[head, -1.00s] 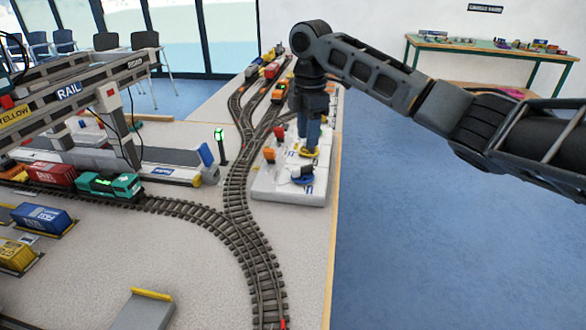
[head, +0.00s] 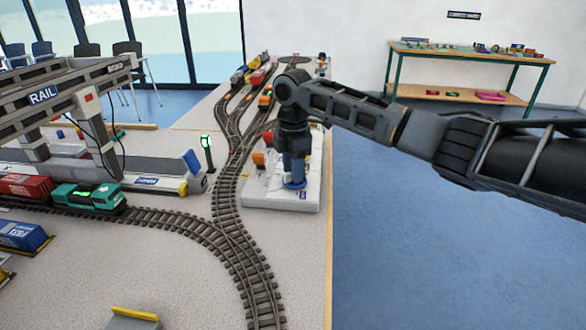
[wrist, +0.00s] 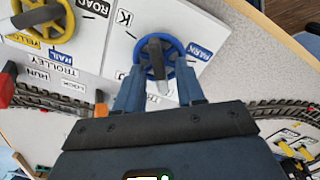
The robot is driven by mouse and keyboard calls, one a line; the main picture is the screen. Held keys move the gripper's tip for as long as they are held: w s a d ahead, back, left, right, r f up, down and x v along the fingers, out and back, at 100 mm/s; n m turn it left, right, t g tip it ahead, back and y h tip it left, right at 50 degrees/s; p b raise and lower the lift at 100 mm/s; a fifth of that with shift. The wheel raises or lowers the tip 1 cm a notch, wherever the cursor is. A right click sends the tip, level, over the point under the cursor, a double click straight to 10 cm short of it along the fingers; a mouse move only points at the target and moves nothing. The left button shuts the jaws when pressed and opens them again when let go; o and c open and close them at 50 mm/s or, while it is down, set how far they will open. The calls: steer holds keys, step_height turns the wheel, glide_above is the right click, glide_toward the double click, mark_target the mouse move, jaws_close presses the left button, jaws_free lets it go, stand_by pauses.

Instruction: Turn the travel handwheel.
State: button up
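A blue handwheel (wrist: 142,52) with a grey hub piece is at the top middle of the wrist view, on a white panel (wrist: 120,50). One label beside it reads PARK; its other labels are partly covered. A yellow handwheel (wrist: 20,20) with a dark grey bar stands to its left, near labels ROAD, RAIL, YELLOW and TROLLEY. My gripper (wrist: 161,78) is open, with one finger on each side of the blue wheel's near half; I cannot tell whether they touch it. In the head view my gripper (head: 294,180) points down at the panel, and the blue wheel shows only in part beneath it.
Model railway track (head: 232,225) curves past the panel's left side. A gantry crane (head: 60,100), a green locomotive (head: 88,197) and a signal post (head: 207,150) with a green light stand further left. The table's right edge is close to the panel, with open floor beyond.

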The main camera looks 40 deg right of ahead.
steer(key=shift+c, duration=0.2)
jaws_close()
steer(key=shift+m+p, duration=0.3)
steer(key=shift+p, duration=0.25)
steer(key=m+p, duration=0.2)
steer(key=shift+r+p, duration=0.2)
steer(key=shift+p, duration=0.1)
steer(key=m+p, duration=0.3)
steer(key=p, duration=0.1)
steer(key=shift+m, duration=0.3)
steer(key=m+p, duration=0.3)
steer(key=shift+w, duration=0.1)
steer(key=shift+d+f+m+p, duration=0.1)
steer(key=shift+m+p, duration=0.65)
steer(key=shift+m, duration=0.35)
steer(key=shift+d+f+m+p, duration=0.1)
steer(key=shift+m+p, duration=0.65)
steer(key=shift+m, duration=0.35)
